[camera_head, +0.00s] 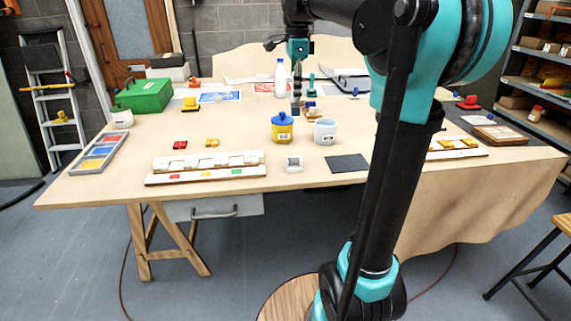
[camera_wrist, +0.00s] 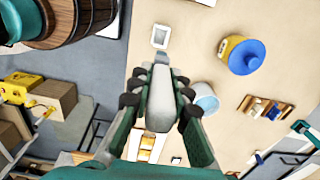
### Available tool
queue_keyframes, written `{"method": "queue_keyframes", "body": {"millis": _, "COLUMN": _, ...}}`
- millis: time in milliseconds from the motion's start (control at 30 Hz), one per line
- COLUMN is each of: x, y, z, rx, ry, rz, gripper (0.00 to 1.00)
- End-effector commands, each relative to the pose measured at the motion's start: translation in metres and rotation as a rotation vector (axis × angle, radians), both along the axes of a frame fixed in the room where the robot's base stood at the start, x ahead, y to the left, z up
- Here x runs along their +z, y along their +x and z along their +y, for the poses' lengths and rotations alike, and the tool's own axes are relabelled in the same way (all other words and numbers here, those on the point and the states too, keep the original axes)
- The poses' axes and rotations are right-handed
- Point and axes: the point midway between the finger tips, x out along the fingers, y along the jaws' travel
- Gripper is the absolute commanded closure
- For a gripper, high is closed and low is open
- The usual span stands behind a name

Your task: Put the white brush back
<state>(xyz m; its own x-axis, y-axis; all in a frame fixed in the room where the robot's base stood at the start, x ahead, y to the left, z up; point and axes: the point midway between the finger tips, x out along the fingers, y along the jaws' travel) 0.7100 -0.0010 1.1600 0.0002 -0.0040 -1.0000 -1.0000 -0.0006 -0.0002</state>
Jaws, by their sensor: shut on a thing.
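My gripper (camera_head: 296,84) points down above the middle of the table. In the wrist view my gripper (camera_wrist: 160,100) is shut on a pale, whitish-grey long piece (camera_wrist: 160,92), which I take for the white brush; its far end is hard to make out. A wooden holder (camera_wrist: 267,107) with blue and pale items lies to the right in the wrist view, and partly shows behind my gripper in the head view. A white cup (camera_head: 325,131) stands right of my gripper; it also shows in the wrist view (camera_wrist: 206,98), beside the fingers.
A yellow jar with a blue lid (camera_head: 282,128) stands left of the cup. A small white block (camera_head: 293,163) and a dark square pad (camera_head: 347,163) lie near the front edge. A white panel rack (camera_head: 207,172) lies front left. A white bottle (camera_head: 280,78) stands behind.

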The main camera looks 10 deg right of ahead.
Motion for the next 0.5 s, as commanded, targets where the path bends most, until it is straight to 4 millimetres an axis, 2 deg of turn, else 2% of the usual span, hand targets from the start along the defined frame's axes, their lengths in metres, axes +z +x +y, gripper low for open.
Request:
{"method": "queue_keyframes", "body": {"millis": 167, "x": -0.031, "y": -0.001, "z": 0.0, "rx": -0.001, "ry": 0.0, "rz": 0.0, "gripper": 1.0}}
{"method": "queue_keyframes", "body": {"millis": 500, "x": -0.114, "y": 0.0, "z": 0.0, "rx": -0.001, "ry": 0.0, "rz": 0.0, "gripper": 1.0}}
